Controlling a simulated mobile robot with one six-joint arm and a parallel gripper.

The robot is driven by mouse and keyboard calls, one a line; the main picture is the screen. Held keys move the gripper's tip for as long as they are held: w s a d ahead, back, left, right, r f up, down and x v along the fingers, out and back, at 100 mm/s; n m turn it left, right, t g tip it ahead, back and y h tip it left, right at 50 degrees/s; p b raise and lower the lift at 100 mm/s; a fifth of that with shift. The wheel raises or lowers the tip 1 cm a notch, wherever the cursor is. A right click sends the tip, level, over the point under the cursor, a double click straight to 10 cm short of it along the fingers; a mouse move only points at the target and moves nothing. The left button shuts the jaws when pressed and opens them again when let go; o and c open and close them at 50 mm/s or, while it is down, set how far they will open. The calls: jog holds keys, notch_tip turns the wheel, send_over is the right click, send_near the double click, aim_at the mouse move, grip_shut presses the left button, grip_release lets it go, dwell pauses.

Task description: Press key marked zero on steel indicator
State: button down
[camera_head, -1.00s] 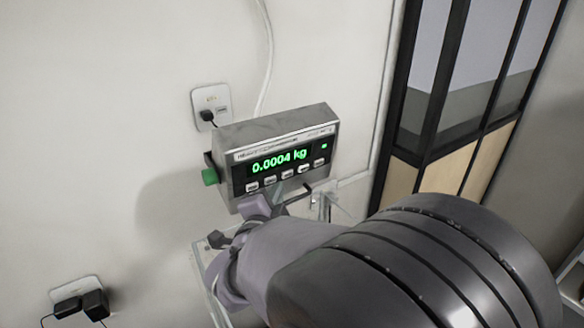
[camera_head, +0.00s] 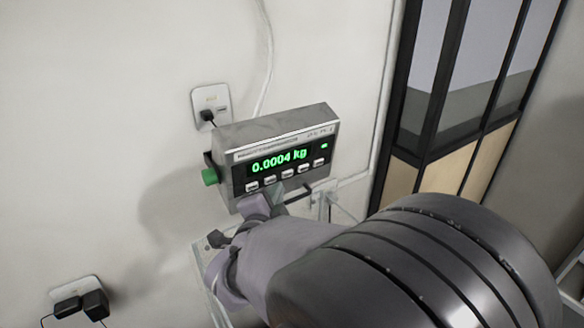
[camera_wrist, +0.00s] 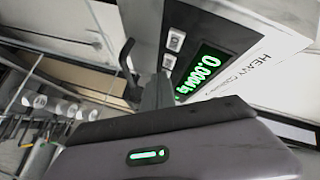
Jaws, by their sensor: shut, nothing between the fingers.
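The steel indicator (camera_head: 275,127) is a grey box at the wall with a black front, and its green display (camera_head: 279,161) reads 0.0004 kg. Below the display is a row of several pale keys (camera_head: 288,174); their markings are too small to read. My gripper (camera_head: 277,190) is shut and empty, its tips just below the left-middle keys. I cannot tell whether they touch a key. In the wrist view the indicator (camera_wrist: 268,47) shows at the upper right, with two keys (camera_wrist: 174,40) visible. My fingers (camera_wrist: 157,92) hide part of the key row.
A second socket (camera_head: 76,287) is at lower left. A black-framed glazed partition (camera_head: 440,90) stands to the right.

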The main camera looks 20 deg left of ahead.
jog(key=shift+w+a, duration=0.1)
jog(key=shift+w+a+b, duration=0.15)
jog(key=shift+a+b, duration=0.1)
jog(key=shift+b, duration=0.05)
jog(key=shift+w+a+r, duration=0.1)
jog(key=shift+w+a, duration=0.15)
dwell(0.6)
jog(key=shift+s+d+b, duration=0.1)
jog(key=shift+b, duration=0.25)
jog(key=shift+s+d+b, duration=0.45)
jog(key=shift+d+b, duration=0.05)
jog(key=shift+b, duration=0.05)
jog(key=s+d+b, duration=0.1)
jog(key=d, duration=0.1)
jog(key=s+d+f+b, duration=0.1)
jog(key=s+b, duration=0.1)
jog(key=shift+s+d, duration=0.1)
jog(key=shift+d, duration=0.3)
